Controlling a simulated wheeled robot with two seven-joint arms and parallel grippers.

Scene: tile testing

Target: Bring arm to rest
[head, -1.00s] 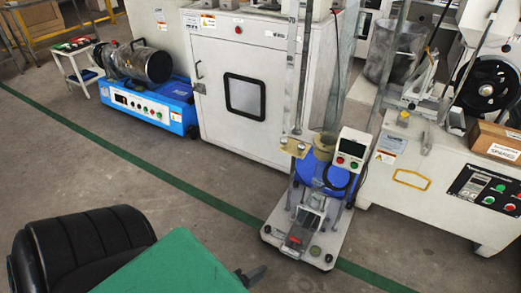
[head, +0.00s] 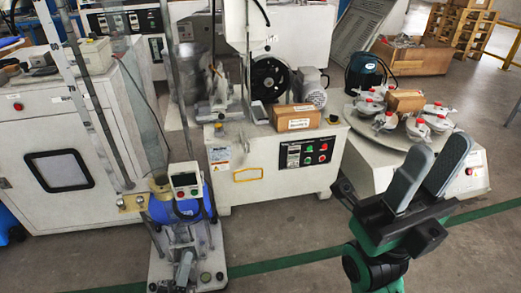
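My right gripper (head: 432,170) is at the right of the head view, in front of the round testing machine. Its two grey fingers point up and stand apart, with nothing seen between them. Its black body sits on a green and black wrist that comes in from the bottom edge. My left gripper is not in view.
A round machine with several clamps (head: 424,125) stands behind my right gripper. A white bench machine (head: 270,178) with a cardboard box (head: 296,118) is in the middle. A small blue tester (head: 184,205) stands at the lower left. Floor (head: 290,240) is open between them.

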